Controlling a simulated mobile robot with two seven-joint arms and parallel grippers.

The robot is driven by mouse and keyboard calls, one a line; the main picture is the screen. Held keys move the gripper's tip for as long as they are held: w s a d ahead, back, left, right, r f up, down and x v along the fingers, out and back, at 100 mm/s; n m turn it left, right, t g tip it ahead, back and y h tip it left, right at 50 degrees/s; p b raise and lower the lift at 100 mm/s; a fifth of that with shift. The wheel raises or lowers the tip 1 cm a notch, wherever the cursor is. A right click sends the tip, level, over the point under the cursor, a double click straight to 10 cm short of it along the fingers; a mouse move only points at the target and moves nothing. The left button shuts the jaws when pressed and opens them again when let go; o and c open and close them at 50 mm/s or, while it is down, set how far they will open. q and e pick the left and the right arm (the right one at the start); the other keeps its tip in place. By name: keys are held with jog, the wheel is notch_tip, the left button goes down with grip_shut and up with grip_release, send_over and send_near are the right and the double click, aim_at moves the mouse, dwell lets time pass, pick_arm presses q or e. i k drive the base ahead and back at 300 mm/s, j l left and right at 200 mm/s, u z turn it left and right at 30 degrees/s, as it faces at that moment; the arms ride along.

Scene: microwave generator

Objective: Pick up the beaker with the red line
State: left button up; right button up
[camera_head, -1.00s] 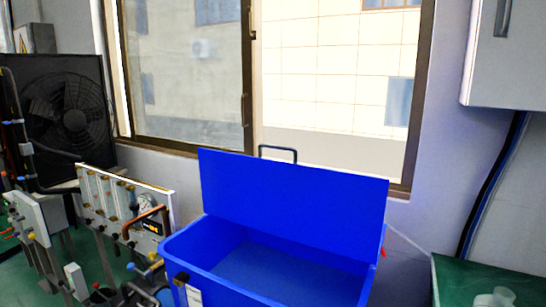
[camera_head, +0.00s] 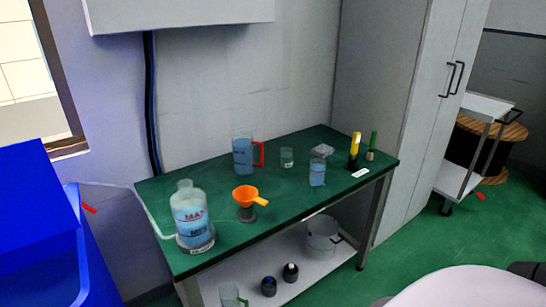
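A green-topped table (camera_head: 285,200) stands in the middle of the head view with glassware on it. A beaker with bluish contents (camera_head: 317,173) is near the front right edge. A smaller clear beaker (camera_head: 287,158) stands behind it to the left. A jug with a red handle (camera_head: 243,154) holds blue liquid at the back. A large clear bottle (camera_head: 193,218) with reddish lettering and blue liquid is at the front left corner. I cannot make out for sure which beaker bears a red line. Neither of my grippers is in view.
An orange funnel (camera_head: 249,197) stands mid-table; yellow and green upright items (camera_head: 354,150) are at the right end. The lower shelf (camera_head: 265,283) holds a bucket (camera_head: 322,235) and dark containers. A blue bin (camera_head: 38,225) is at left, a trolley (camera_head: 470,150) at right.

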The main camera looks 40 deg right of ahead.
aim_at(318, 172)
jog(key=z, duration=1.55)
jog(key=u, duration=2.25)
jog(key=z, duration=2.25)
